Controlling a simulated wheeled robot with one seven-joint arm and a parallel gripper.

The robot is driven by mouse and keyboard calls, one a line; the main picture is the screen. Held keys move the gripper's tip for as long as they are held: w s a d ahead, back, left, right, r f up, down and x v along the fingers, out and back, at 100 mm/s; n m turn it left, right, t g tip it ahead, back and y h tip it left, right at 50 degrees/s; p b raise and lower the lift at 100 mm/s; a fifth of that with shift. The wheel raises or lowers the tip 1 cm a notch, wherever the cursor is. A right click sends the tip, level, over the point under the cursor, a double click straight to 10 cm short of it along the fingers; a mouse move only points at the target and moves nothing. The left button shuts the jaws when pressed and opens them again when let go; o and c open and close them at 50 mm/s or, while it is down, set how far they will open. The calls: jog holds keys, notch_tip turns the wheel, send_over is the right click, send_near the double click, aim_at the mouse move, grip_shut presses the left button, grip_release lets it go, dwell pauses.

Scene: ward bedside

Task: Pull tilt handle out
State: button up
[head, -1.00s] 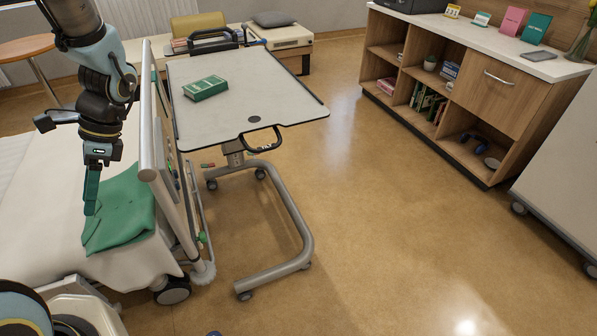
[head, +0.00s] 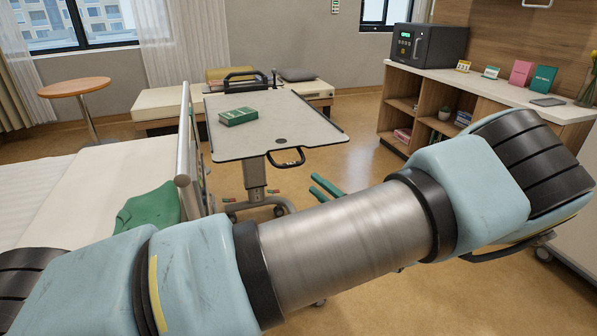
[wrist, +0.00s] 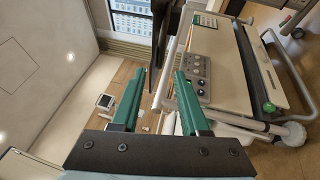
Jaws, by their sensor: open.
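The overbed table (head: 240,145) stands beside the bed with its pale top level. A black loop handle (head: 287,157) sticks out from its near edge; I take it to be the tilt handle, and it looks close against the edge. My gripper (head: 312,184) shows only as green fingers beyond my forearm, below and right of that handle and apart from it in the picture. In the wrist view the two green fingers (wrist: 160,76) are spread, with nothing held between them. I cannot make out the handle clearly in the wrist view.
The bed (head: 70,185) with a green cloth (head: 150,207) and a side rail (head: 186,150) is at left. A green book (head: 238,117) lies on the tabletop. A shelf unit (head: 462,93) stands at right. Floor between table and shelf is clear.

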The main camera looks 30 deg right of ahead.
aim_at(292, 164)
jog(key=p+x, duration=0.1)
jog(key=x, duration=0.9)
jog(key=shift+w+a, duration=0.1)
jog(key=shift+w, duration=0.15)
grip_shut()
dwell(1.0)
